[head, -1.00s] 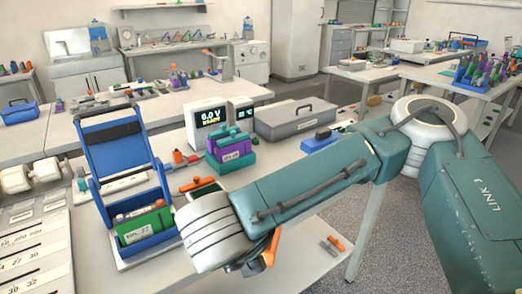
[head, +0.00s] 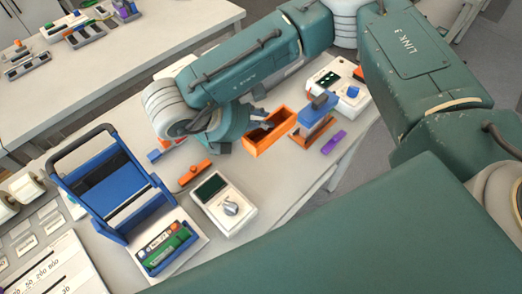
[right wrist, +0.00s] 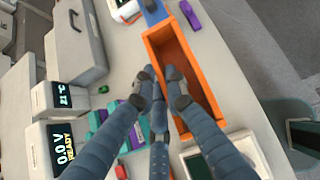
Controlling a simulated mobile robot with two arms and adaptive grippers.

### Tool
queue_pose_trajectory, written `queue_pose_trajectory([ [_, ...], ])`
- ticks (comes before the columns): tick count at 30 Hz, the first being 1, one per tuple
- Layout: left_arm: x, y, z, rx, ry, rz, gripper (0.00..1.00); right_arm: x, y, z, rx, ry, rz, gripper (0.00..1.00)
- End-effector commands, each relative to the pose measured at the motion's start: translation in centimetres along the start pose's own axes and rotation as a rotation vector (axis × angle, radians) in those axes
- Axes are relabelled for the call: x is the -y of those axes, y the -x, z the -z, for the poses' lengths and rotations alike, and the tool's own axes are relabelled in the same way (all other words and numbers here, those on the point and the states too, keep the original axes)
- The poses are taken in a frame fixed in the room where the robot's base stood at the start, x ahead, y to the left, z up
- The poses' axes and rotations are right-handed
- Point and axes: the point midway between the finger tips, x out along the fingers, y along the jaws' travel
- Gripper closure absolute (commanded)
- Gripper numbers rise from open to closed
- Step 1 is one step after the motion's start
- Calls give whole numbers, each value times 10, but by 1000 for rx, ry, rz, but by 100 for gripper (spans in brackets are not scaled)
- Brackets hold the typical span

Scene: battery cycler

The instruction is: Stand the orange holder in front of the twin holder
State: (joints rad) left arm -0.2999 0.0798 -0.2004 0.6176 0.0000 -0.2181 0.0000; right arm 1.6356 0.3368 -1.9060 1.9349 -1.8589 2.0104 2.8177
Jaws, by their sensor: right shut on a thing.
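The orange holder (head: 268,133) is an open rectangular box on the table in the head view. Its inside faces up in the right wrist view (right wrist: 207,101). My right gripper (head: 258,117) is at its left side. In the right wrist view the fingertips (right wrist: 162,78) are closed at its left long wall. A blue block on an orange base (head: 315,115), with a grey top, stands just right of the orange holder. I cannot tell whether it is the twin holder. My left gripper is not in view.
A white meter with a dark screen (head: 222,202) lies in front of the orange holder, beside an orange tool (head: 194,173). A blue frame rack (head: 103,190) stands at left. A purple piece (head: 333,142) lies near the table edge. Another white device (head: 340,84) stands behind.

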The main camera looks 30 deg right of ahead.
Motion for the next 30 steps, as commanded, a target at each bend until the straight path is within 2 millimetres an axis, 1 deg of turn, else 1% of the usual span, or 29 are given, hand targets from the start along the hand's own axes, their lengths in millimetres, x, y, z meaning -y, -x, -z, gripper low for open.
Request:
queue_pose_trajectory([
  [1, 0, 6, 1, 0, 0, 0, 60, 2, -9, 10, -2, 4, 7, 100],
  [6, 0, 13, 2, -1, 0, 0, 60, 2, -41, 42, -2, 2, 6, 100],
  [12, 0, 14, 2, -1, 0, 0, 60, 1, -75, 77, -2, 2, 4, 100],
  [15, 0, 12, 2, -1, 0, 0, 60, 0, -86, 87, -2, 0, 1, 100],
  [20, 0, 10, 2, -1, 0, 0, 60, -1, -94, 95, -1, 0, -1, 100],
  [25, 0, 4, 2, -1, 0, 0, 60, -1, -112, 114, -2, 0, 1, 100],
  [30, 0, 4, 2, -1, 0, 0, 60, -2, -117, 118, 0, -1, -2, 100],
])
